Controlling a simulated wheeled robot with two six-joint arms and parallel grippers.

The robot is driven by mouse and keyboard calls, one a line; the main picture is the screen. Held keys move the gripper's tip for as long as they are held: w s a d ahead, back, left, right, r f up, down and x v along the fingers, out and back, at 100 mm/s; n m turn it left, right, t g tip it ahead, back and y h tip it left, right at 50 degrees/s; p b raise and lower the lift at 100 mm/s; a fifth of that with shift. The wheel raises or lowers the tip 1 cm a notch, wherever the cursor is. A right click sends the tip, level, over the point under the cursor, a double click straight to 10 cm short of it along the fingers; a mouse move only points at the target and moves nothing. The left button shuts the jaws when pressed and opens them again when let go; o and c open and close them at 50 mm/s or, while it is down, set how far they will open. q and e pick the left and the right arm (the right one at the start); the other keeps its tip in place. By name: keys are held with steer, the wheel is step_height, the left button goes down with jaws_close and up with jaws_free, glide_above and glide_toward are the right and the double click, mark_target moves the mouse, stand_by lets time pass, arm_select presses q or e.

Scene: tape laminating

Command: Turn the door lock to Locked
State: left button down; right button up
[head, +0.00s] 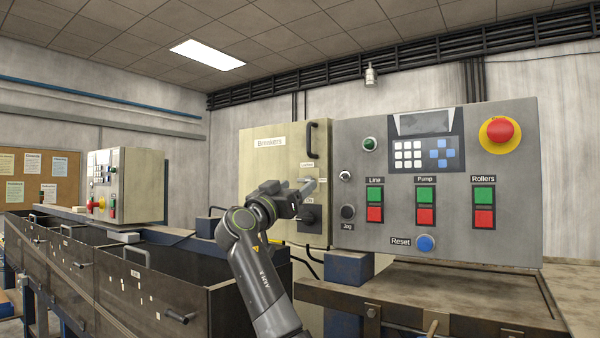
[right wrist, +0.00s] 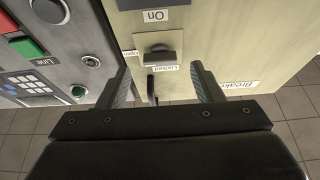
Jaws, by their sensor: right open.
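The door lock (right wrist: 160,53) is a dark knob on a light plate on the cream breaker cabinet (head: 270,160). The right wrist view shows it upside down, with a "Locked" label (right wrist: 161,68) and an "Open" label (right wrist: 130,53) beside it. Where its pointer aims is unclear. My right gripper (head: 312,187) is in front of the cabinet door and hides most of the lock in the head view. In the wrist view its open fingers (right wrist: 160,68) stand either side of the lock, with no visible contact. My left gripper is not in view.
A black rotary switch (head: 308,218) sits just below the lock, and a black door handle (head: 313,139) above it. The grey control panel (head: 460,190) with buttons and a red emergency stop (head: 500,133) adjoins on the right. A dark machine trough (head: 180,265) lies at left.

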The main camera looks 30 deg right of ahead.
steer(key=shift+p+x, duration=0.5)
steer(key=shift+x, duration=0.95)
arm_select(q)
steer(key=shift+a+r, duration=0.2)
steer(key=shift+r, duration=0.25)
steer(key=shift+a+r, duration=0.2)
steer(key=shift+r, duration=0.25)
arm_select(e)
steer(key=shift+f, duration=0.1)
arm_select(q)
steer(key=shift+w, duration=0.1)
arm_select(e)
steer(key=c, duration=1)
